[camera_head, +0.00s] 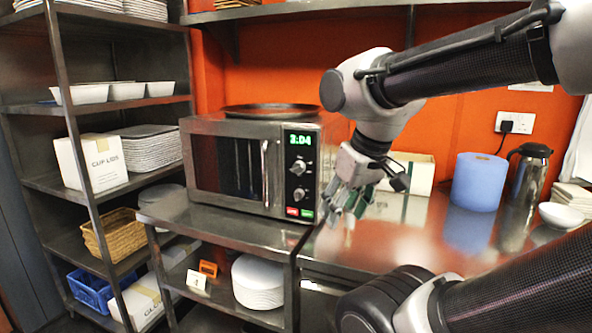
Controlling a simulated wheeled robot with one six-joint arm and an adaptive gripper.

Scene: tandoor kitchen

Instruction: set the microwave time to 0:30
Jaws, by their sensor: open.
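The microwave (228,172) stands on the steel counter, its door shut. Its green display (299,139) reads about 2:04 or 3:04; the first digit is unclear. Below it are two round knobs, an upper one (299,167) and a lower one (299,194). Under the knobs are a red button (292,211) and a green button (307,214). My gripper (345,212) is open and empty, just right of the control panel and pointing down. It appears apart from the microwave, though the exact gap is hard to judge.
A dark round tray (272,110) lies on the microwave. A vertical door handle (265,172) sticks out left of the panel. To the right stand a blue cylinder (480,181), a steel flask (528,176) and a white bowl (562,216). The counter (395,255) in front is clear.

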